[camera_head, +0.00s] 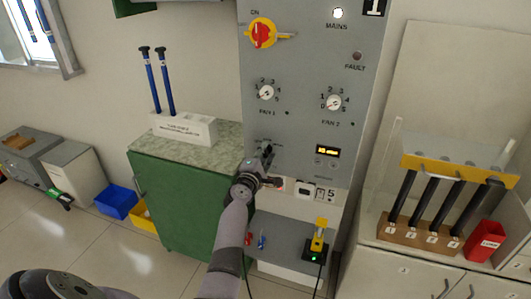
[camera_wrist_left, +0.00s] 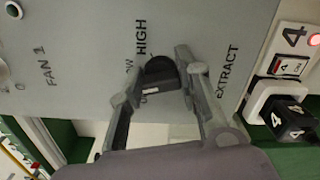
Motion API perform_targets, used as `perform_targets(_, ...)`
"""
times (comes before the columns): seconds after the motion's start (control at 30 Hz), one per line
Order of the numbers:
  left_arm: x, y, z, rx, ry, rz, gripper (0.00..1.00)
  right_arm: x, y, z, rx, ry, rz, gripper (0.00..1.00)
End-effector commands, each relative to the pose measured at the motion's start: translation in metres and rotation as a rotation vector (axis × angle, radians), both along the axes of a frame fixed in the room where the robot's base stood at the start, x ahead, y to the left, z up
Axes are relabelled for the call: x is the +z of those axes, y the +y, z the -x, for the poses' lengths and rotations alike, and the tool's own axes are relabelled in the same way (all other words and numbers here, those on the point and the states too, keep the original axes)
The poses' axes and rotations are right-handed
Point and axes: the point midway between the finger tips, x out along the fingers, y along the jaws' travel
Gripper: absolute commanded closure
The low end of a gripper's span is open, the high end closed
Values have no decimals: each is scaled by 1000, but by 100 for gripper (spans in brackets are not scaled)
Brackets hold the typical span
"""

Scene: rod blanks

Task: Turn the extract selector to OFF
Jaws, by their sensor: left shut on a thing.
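The extract selector (camera_wrist_left: 160,72) is a dark knob on the grey panel, in the middle of the left wrist view. HIGH and EXTRACT are readable beside it; another label is partly covered by a finger. A small pale mark shows on the knob's lower side, but I cannot tell which setting it points to. My left gripper (camera_wrist_left: 164,76) has one finger on each side of the knob and is shut on it. My right gripper is not in view.
The panel carries a red-yellow main switch (camera_head: 262,33), FAN 1 knob (camera_head: 265,92) and FAN 2 knob (camera_head: 334,102). Numbered switches (camera_head: 305,189) sit close right of the gripper. A green cabinet (camera_head: 185,190) stands left, a rack of black rods (camera_head: 430,205) right.

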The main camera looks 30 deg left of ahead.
Motion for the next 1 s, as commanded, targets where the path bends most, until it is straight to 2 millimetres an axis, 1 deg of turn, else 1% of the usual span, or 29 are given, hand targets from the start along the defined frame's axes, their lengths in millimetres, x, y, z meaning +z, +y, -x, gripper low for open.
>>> perform_targets(0.4,1,0,0,0,-90,386,97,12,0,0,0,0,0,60)
perform_targets(0.6,1,1,1,0,-127,542,97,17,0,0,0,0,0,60)
perform_targets(0.8,1,1,1,0,-155,659,97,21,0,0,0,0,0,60)
perform_targets(1.0,1,1,1,1,-172,729,97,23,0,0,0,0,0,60)
